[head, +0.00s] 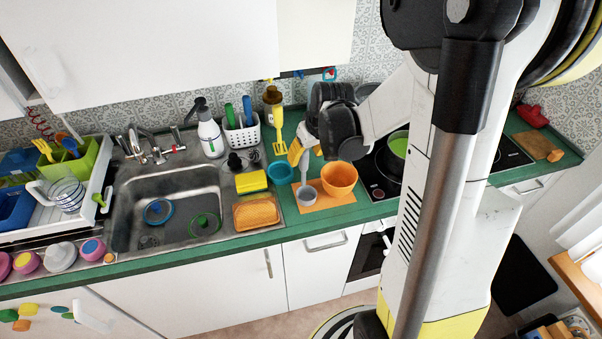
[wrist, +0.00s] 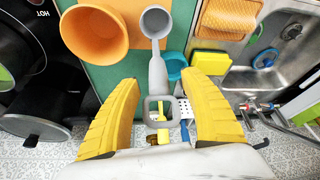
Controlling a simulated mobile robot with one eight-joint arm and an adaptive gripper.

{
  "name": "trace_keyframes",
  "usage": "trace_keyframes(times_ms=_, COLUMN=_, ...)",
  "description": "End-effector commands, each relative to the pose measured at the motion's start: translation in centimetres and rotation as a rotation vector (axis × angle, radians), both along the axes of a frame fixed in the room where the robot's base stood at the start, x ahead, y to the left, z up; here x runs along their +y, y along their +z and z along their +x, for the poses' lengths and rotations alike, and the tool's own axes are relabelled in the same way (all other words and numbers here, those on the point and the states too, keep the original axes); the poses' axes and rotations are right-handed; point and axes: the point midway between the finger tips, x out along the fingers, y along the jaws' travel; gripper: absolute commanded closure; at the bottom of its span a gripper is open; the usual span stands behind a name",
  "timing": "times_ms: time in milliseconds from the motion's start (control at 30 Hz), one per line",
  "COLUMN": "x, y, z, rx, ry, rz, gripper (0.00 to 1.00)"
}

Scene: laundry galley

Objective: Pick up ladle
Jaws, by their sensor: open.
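The grey ladle (head: 306,193) rests with its bowl on an orange board on the green counter, and its handle rises toward my gripper. In the wrist view the ladle (wrist: 157,62) lies centred, bowl at the top and handle running down between my fingers. My gripper (wrist: 162,84) is open, with one yellow finger on each side of the handle; I see no contact. In the head view my gripper (head: 303,152) is above the handle's upper end, partly hidden by my wrist.
An orange bowl (head: 340,178) stands close to the right of the ladle. A teal bowl (head: 279,173) stands to its left. The stove with a pot (head: 398,144) is farther right; the sink (head: 165,200) is left. A white utensil basket (head: 242,133) stands behind.

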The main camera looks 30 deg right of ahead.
Motion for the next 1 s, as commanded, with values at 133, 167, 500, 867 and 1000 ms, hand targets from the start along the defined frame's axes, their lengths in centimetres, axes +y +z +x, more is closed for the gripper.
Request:
trace_keyframes(times_ms=133, x=-0.3, y=-2.5, z=0.6, rx=0.0, ry=0.0, rz=0.0, gripper=0.48)
trace_keyframes(times_ms=167, x=-0.4, y=-3.0, z=0.7, rx=0.0, ry=0.0, rz=0.0, gripper=0.48)
trace_keyframes(times_ms=500, x=-0.3, y=-4.5, z=1.4, rx=0.0, ry=0.0, rz=0.0, gripper=0.48)
trace_keyframes(times_ms=867, x=-0.3, y=-4.5, z=1.4, rx=0.0, ry=0.0, rz=0.0, gripper=1.0)
trace_keyframes(times_ms=1000, x=-0.3, y=-4.5, z=1.4, rx=0.0, ry=0.0, rz=0.0, gripper=1.0)
